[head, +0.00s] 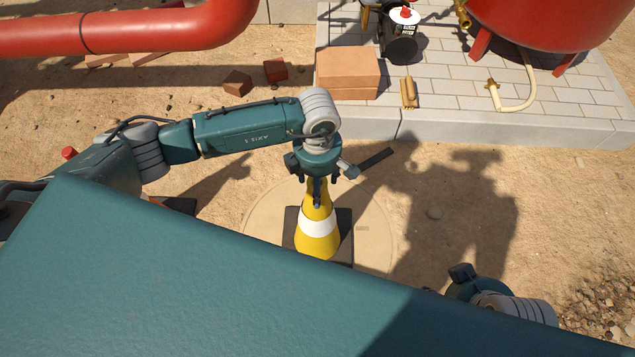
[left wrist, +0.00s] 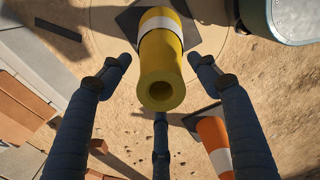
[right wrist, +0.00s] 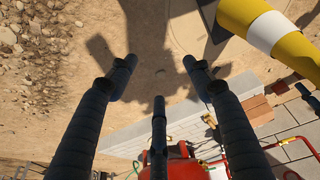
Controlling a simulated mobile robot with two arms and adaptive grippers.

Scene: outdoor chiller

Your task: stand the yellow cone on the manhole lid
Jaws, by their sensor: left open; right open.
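The yellow cone (head: 317,232), with a white band and dark square base, stands upright on the round sandy manhole lid (head: 262,218). Its base looks within the lid's circle. My left gripper (head: 318,188) is open over the cone's top. In the left wrist view, the cone's hollow tip (left wrist: 161,90) lies between the spread fingers, with gaps at both sides. My right gripper (right wrist: 155,75) is open and empty, right of the cone, and partly hidden in the head view by my body. The cone (right wrist: 265,30) also shows in the right wrist view.
An orange-and-white cone (left wrist: 215,145) stands near in the left wrist view. A dark bar (head: 376,160) lies behind the lid. A paved slab (head: 500,126) with bricks (head: 347,70), a brush and a red tank is behind. Open sand lies to the right.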

